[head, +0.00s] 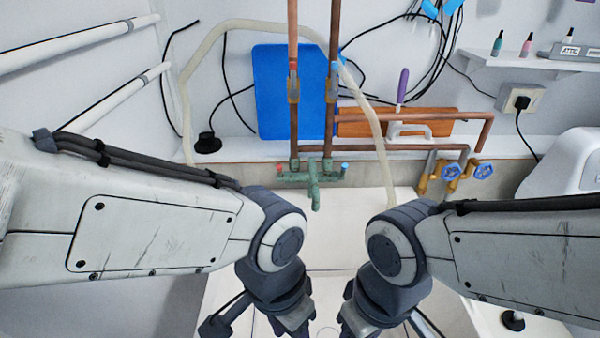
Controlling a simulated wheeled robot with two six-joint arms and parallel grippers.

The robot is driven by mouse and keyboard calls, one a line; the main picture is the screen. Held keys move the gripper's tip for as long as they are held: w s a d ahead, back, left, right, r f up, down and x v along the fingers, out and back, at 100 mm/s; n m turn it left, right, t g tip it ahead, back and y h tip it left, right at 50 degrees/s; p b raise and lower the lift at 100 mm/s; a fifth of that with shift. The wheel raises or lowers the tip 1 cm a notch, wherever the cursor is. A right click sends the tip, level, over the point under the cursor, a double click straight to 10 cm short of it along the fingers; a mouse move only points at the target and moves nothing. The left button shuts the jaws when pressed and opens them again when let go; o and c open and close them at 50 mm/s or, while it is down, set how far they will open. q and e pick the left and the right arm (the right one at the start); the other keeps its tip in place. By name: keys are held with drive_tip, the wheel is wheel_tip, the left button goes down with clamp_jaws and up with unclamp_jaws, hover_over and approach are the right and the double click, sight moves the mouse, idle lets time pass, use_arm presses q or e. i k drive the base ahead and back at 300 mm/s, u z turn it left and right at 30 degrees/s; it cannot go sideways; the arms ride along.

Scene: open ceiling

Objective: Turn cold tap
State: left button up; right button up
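A green, weathered mixer tap (313,183) is fixed at the wall end of the white sink, below two copper pipes. Its spout points toward me. It has a red handle (280,168) on the left end and a blue handle (344,168) on the right end. My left gripper (266,322) and my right gripper (378,322) point down at the bottom of the view, nearer to me than the tap and apart from it. Their fingertips are cut off by the frame edge, so I cannot tell their opening or whether they hold anything.
Two brass valves with blue wheels (451,172) stand right of the tap. A blue board (283,95) and a wooden board (440,116) lean behind the pipes. A pale hose (376,130) hangs right of the tap. The sink area before the tap looks clear.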

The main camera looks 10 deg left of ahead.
sight(340, 175)
drive_tip(key=u, duration=0.85)
drive_tip(key=k, duration=2.1)
drive_tip(key=z, duration=0.55)
drive_tip(key=i, duration=2.05)
